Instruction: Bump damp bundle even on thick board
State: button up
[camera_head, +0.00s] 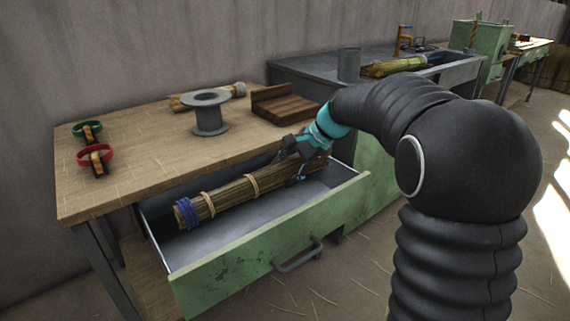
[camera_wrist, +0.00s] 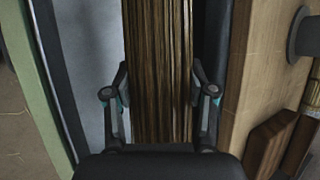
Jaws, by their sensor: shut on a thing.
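A long straw bundle (camera_head: 235,194) lies lengthwise over the open green drawer (camera_head: 262,252), with tan ties along it and a blue tie at its left end. My gripper (camera_head: 290,160) is shut on the bundle near its right part. In the wrist view the bundle (camera_wrist: 160,70) runs between the two fingers (camera_wrist: 159,95). I cannot tell whether the bundle rests on the drawer floor. A dark wooden board with a raised block (camera_head: 283,106) sits on the table, right of the grey spool; its edge also shows in the wrist view (camera_wrist: 270,145).
The wooden table (camera_head: 150,150) holds a grey spool (camera_head: 208,115), another bundle (camera_head: 180,103) behind it, and green (camera_head: 86,129) and red (camera_head: 95,154) ringed tools. A grey sink bench (camera_head: 310,72) with a metal cup (camera_head: 349,65) and a straw bundle (camera_head: 390,67) stands behind. The table's front middle is clear.

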jog(key=shift+a+f, duration=0.1)
jog(key=shift+f, duration=2.8)
jog(key=shift+s+f+b, duration=0.1)
jog(key=shift+f+b, duration=2.05)
jog(key=shift+f, duration=0.95)
jog(key=shift+f, duration=0.1)
jog(key=o, duration=1)
jog(key=shift+o, duration=0.2)
jog(key=shift+d+r, duration=0.3)
jog(key=shift+r, duration=0.1)
jog(key=v, duration=1.1)
jog(key=shift+r, duration=0.15)
